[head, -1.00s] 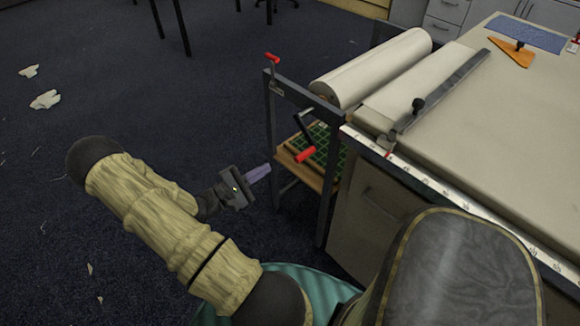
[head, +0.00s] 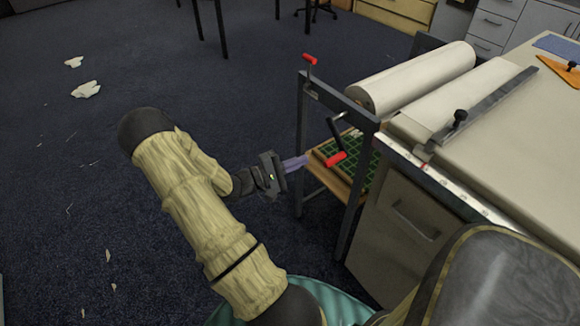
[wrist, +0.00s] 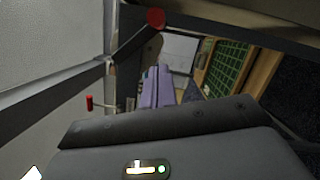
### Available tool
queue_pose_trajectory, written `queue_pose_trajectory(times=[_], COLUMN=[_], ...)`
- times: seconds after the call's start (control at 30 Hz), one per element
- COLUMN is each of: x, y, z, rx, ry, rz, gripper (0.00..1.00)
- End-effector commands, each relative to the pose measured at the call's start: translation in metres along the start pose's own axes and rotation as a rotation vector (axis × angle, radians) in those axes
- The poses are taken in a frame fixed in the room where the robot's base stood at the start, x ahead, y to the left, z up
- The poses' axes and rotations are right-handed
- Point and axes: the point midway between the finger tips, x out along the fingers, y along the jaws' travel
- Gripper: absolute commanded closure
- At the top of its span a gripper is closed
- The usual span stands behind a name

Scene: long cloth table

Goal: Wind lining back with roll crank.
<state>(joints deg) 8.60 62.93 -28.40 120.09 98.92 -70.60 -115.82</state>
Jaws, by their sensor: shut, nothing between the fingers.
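The white lining roll (head: 415,78) lies on a dark metal frame at the table's end, with a sheet of lining (head: 450,103) running from it onto the table under a metal bar. The roll crank is a black arm with a red handle (head: 336,159) on the frame's near side. It also shows in the wrist view, with its red handle end (wrist: 156,19) at the top. My gripper (head: 304,161) has purple fingers that are shut and empty. It is left of the red handle, apart from it. A smaller lever with a red knob (head: 309,57) stands at the frame's corner.
A low wooden shelf with a green gridded mat (head: 345,155) sits inside the frame. The cloth table (head: 520,135) has a ruled edge and a drawer below. A black-knobbed metal bar (head: 475,112) crosses it. Paper scraps (head: 86,89) lie on open floor at left.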

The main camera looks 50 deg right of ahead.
Motion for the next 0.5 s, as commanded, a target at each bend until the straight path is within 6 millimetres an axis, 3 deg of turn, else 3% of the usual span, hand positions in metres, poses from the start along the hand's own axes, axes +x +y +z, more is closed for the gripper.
queue_pose_trajectory(times=[0.27,0.5], x=[0.051,0.059], y=[-0.002,-0.001], z=[0.0,0.031], rx=[0.001,0.0], ry=[-0.004,-0.001], rz=[-0.002,-0.001], gripper=[1.0,1.0])
